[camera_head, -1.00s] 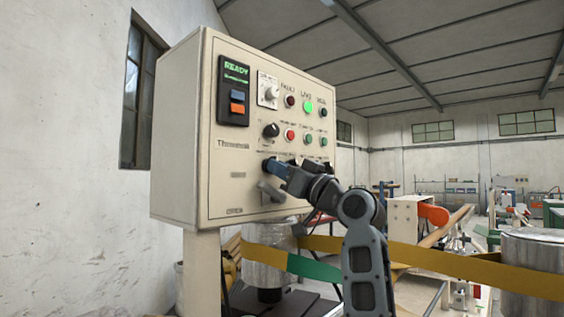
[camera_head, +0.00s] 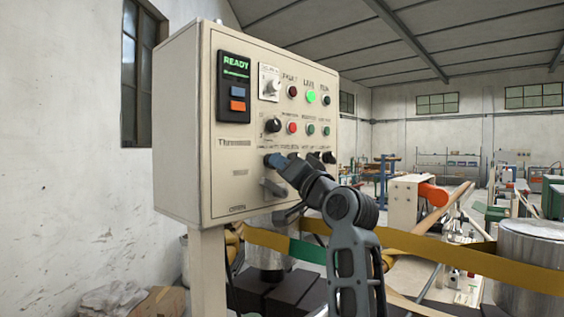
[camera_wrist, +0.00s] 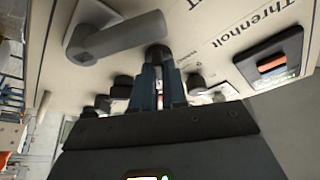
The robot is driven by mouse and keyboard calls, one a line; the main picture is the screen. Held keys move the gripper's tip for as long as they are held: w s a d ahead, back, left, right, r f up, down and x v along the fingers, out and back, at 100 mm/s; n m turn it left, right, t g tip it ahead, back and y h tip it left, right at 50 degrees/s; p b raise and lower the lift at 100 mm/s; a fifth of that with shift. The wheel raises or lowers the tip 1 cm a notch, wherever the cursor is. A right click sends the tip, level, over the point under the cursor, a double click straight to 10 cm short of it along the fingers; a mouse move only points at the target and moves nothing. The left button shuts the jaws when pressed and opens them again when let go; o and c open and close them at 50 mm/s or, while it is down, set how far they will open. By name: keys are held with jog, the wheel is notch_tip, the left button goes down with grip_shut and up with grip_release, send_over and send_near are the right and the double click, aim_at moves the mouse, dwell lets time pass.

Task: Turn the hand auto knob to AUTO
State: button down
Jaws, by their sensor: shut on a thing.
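My gripper (camera_head: 272,160) is at the lower left of the control panel's front. Its blue-grey fingers are shut on a black knob (camera_wrist: 157,52) in the wrist view. The knob's tip shows between the fingertips and its pointer direction is hidden. In the head view the fingers cover this knob, which is at the left end of the bottom row. Its label is too small to read, so I cannot tell its setting. More black knobs (camera_head: 329,157) sit to the right in that row.
A grey door handle (camera_head: 273,188) sits just below my gripper and shows large in the wrist view (camera_wrist: 118,38). Above are a black knob (camera_head: 272,125), buttons and lamps, with a green one (camera_head: 311,97) lit. The display (camera_head: 236,66) reads READY. A yellow band (camera_head: 430,247) runs below.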

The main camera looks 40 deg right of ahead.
dwell(0.3)
jog(key=c, duration=1.2)
grip_release()
jog(key=shift+o, duration=0.2)
jog(key=b+v, duration=0.2)
jog(key=v, duration=0.6)
